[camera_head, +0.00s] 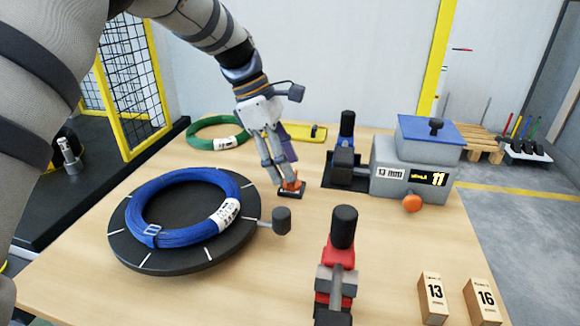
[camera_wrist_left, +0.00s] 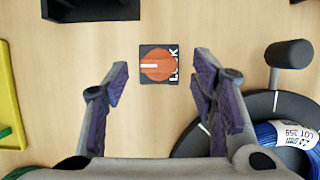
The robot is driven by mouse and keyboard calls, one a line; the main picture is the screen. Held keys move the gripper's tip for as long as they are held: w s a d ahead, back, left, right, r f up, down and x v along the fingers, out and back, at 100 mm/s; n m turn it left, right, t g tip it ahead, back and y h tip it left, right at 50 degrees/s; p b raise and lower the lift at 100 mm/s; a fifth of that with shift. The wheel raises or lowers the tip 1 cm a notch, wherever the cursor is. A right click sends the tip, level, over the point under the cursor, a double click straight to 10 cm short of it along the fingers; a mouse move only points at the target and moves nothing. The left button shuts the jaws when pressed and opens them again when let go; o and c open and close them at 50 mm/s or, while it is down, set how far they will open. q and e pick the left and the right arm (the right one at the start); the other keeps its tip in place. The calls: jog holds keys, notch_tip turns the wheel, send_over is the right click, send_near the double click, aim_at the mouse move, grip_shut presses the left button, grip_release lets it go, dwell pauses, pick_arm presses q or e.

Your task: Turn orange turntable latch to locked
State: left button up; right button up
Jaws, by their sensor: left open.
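The orange turntable latch (camera_head: 291,186) is a round knob on a small black plate on the table, right of the black turntable (camera_head: 128,243). In the left wrist view the latch (camera_wrist_left: 158,68) shows a white line lying crosswise on its left half, and a "LOCK" label, partly covered, along the plate's right edge. My left gripper (camera_head: 280,181) is open and points down at the latch. In the wrist view its fingers (camera_wrist_left: 161,78) stand apart, one on each side of the latch, with nothing held. Whether they touch it I cannot tell. My right gripper is not in view.

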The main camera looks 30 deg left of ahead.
pick_arm(q)
jog(key=shift+x, duration=1)
jog(key=c, duration=1.1)
jog(key=shift+c, duration=0.2)
